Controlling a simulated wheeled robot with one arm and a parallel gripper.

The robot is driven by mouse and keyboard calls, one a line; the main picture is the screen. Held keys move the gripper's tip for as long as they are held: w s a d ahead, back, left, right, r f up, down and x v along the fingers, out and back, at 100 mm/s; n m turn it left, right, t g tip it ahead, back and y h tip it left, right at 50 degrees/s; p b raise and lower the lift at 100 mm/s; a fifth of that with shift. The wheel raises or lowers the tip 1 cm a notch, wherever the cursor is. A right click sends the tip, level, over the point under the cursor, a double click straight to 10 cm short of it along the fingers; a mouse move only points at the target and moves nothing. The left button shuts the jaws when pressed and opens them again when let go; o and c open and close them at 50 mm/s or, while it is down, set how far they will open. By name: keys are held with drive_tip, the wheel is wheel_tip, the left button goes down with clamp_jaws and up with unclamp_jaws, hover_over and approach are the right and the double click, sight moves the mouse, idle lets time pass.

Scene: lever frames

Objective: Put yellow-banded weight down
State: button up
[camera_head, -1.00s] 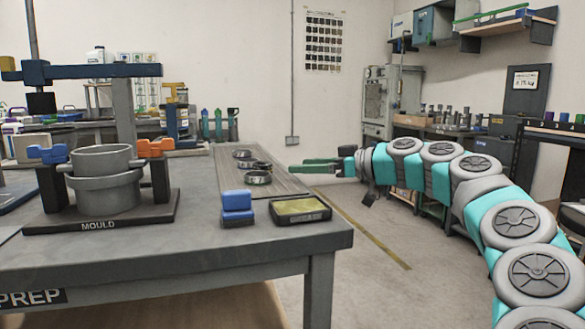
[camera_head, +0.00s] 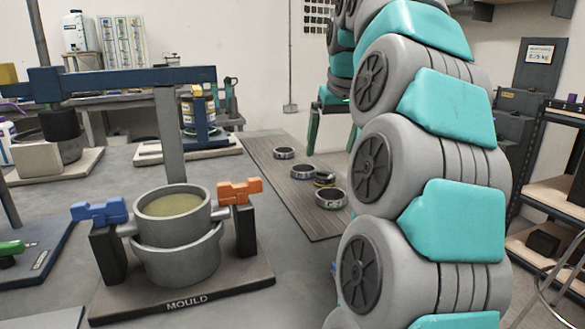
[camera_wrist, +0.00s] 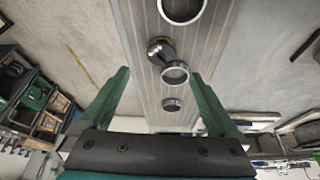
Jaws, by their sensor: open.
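A small squat weight (camera_head: 325,180) with a dark top and what looks like a yellowish band stands on the grey ribbed mat (camera_head: 262,160). In the wrist view the weight (camera_wrist: 160,50) is upright between two rings, beyond my fingertips and apart from them. My gripper (camera_head: 333,135) points down over the far part of the mat, its green fingers partly hidden by my arm. In the wrist view my gripper (camera_wrist: 160,75) is spread wide with nothing between its fingers.
The mould (camera_head: 180,250), with grainy fill and blue and orange clamps, stands left of the mat. A shelf rack (camera_head: 555,190) stands at the right.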

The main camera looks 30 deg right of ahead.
sight(326, 172)
drive_tip(key=b+x, duration=0.1)
drive_tip(key=x, duration=0.1)
drive_tip(key=shift+d+f, duration=0.1)
drive_tip(key=shift+f, duration=0.3)
drive_tip(key=b+x, duration=0.3)
drive_tip(key=x, duration=0.1)
drive_tip(key=shift+s+a+f, duration=0.15)
drive_tip(key=shift+s+a, duration=0.05)
drive_tip(key=shift+a, duration=0.05)
drive_tip(key=shift+w+d+f, duration=0.1)
drive_tip(key=shift+w+f, duration=0.15)
drive_tip(key=shift+f, duration=0.15)
drive_tip(key=shift+r, duration=0.1)
clamp_jaws()
